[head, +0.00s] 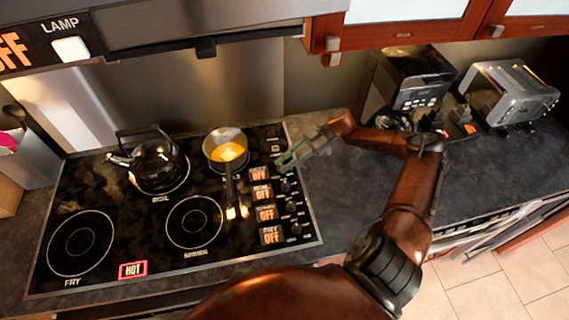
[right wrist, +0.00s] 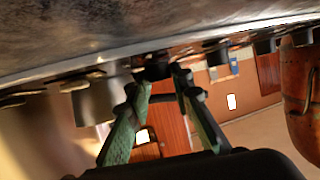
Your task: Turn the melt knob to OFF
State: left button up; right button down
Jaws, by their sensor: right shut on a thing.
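The stove's black control panel lies at the right of the cooktop in the head view, with a column of orange OFF displays and dark knobs. The top display (head: 259,174) reads OFF; its upper word is too small to read surely. My right gripper (head: 284,160) is at the top of the knob column and covers the top knob, which I take as the melt knob. In the right wrist view, a dark knob (right wrist: 157,70) sits between the green fingertips (right wrist: 160,82), and the gripper is shut on it. My left gripper is not in view.
A pan (head: 226,145) with yellow contents stands on the back right burner, its handle pointing forward. A black kettle (head: 157,162) is at the back left. A lit HOT sign (head: 133,269) shows at the front. A toaster (head: 510,92) stands far right.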

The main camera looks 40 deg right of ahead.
jog(key=c, duration=1.7)
grip_release()
jog(key=shift+a, duration=0.1)
jog(key=v, duration=0.7)
jog(key=shift+d, duration=0.3)
